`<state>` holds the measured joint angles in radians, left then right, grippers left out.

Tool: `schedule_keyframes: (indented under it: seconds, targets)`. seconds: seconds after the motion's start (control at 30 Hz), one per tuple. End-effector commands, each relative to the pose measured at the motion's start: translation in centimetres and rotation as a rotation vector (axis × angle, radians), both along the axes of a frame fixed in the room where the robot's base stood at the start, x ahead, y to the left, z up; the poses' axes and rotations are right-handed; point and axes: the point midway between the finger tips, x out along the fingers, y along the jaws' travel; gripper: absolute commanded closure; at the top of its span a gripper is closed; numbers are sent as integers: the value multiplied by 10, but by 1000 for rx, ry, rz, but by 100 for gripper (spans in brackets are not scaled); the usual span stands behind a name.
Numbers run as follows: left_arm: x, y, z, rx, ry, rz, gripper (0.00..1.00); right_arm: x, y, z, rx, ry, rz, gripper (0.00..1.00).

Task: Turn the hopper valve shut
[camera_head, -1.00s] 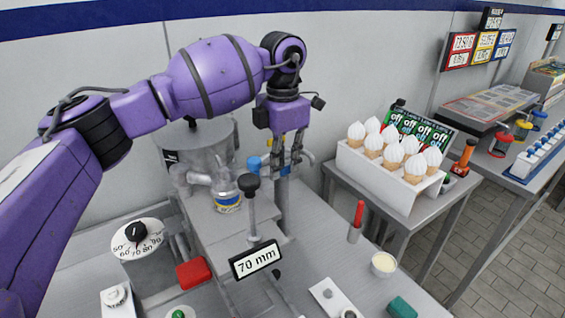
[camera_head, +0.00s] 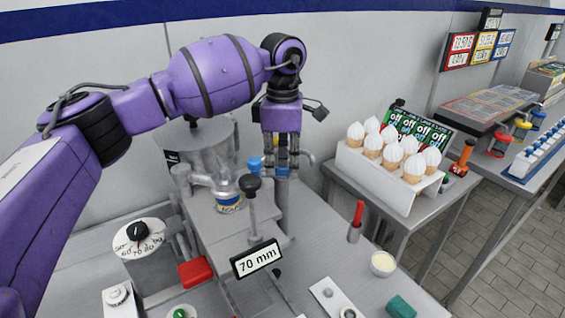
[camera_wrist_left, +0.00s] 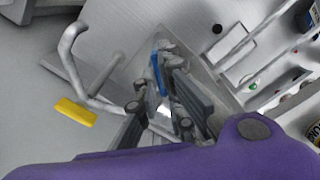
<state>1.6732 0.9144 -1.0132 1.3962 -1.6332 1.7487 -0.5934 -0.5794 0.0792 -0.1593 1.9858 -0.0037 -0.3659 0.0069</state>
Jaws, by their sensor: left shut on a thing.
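The hopper (camera_head: 207,142) is a grey metal drum standing behind the machine by the wall. A blue valve handle (camera_head: 255,163) shows beside the hopper, partly covered by my left gripper (camera_head: 281,165). In the left wrist view the blue handle (camera_wrist_left: 158,72) lies between the two dark fingers of my left gripper (camera_wrist_left: 165,95), which is shut on it. The gripper points down, and its fingers hide part of the handle and the valve body. My right gripper is in neither view.
A black-knobbed lever (camera_head: 251,187) and a blue-labelled can (camera_head: 228,197) stand in front. A dial (camera_head: 138,237) is at the left. A white cone rack (camera_head: 375,185) stands to the right.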

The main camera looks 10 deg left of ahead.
Motion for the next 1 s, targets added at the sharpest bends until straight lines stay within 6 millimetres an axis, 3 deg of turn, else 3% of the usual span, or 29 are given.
schedule_keyframes:
  seconds: [0.6, 1.0]
  targets:
    - [0, 0, -1, 0, 1, -578, 100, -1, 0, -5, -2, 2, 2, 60]
    - [0, 0, -1, 0, 1, -850, 100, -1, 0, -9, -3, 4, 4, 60]
